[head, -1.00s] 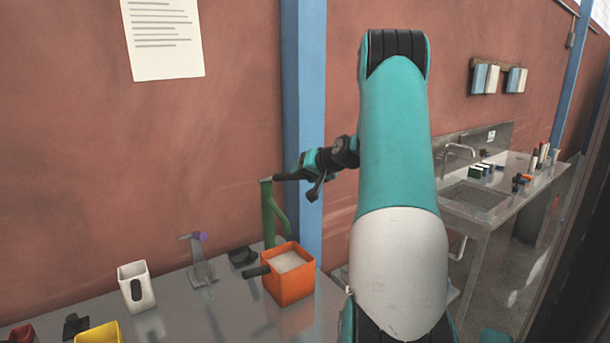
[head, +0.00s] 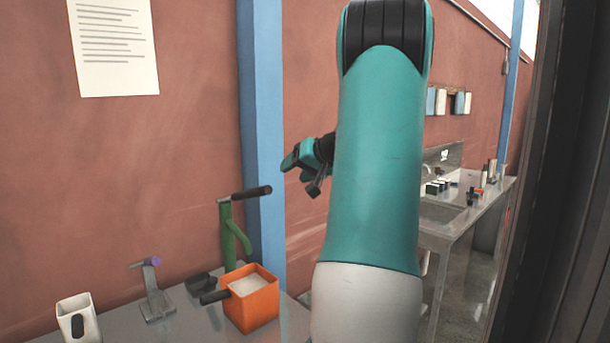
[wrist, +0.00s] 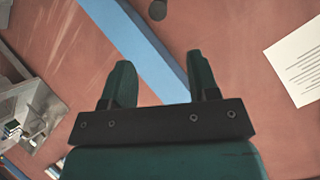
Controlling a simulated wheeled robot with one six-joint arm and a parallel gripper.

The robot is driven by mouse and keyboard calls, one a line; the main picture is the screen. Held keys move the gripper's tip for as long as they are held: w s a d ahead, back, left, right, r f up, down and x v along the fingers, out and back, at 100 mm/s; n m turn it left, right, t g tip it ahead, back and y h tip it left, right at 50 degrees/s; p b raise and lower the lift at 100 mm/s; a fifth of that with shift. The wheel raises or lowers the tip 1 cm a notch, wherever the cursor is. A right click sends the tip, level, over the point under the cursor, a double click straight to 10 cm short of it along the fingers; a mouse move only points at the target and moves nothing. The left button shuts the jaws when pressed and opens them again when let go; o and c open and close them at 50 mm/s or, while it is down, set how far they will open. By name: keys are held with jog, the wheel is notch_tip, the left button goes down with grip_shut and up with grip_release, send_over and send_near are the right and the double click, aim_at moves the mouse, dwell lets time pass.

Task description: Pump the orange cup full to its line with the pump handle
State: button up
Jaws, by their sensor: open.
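The orange cup (head: 252,306) stands upright on the grey counter in the head view, with a dark handle on its left side and white powder inside near its rim. The green pump (head: 228,236) stands behind it. Its black pump handle (head: 252,193) sticks out to the right at the top. My gripper (head: 290,162) is up and to the right of the handle, apart from it. In the wrist view my gripper (wrist: 160,85) is open and empty, facing the wall. I cannot tell the cup's line.
A grey stand with a purple-tipped lever (head: 155,290), a dark holder (head: 201,284) and a white container (head: 78,320) are left of the cup. A blue post (head: 262,130) rises behind the pump. A sink bench (head: 445,215) stands at the right.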

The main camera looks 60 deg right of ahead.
jog(key=shift+v, duration=1.5)
jog(key=shift+w, duration=0.1)
jog(key=w+a+f+n+g+y+b, duration=0.1)
jog(key=w+a+f+n+g+y, duration=0.2)
jog(key=a, duration=0.8)
jog(key=w+a+f+n+y+b, duration=0.1)
jog(key=w+a+f+n+y, duration=0.3)
jog(key=a, duration=0.7)
jog(key=w+a+f+n+g, duration=0.15)
jog(key=w+a, duration=0.25)
jog(key=a, duration=0.7)
jog(key=s+a+f+n+g+b, duration=0.1)
jog(key=s+a+f+n+g, duration=0.2)
jog(key=s+a, duration=0.5)
jog(key=s+a+f+n+g+b, duration=0.1)
jog(key=s+a+f+n+g, duration=0.3)
jog(key=s+a, duration=0.5)
jog(key=a+n, duration=0.2)
jog(key=shift+a+f, duration=0.25)
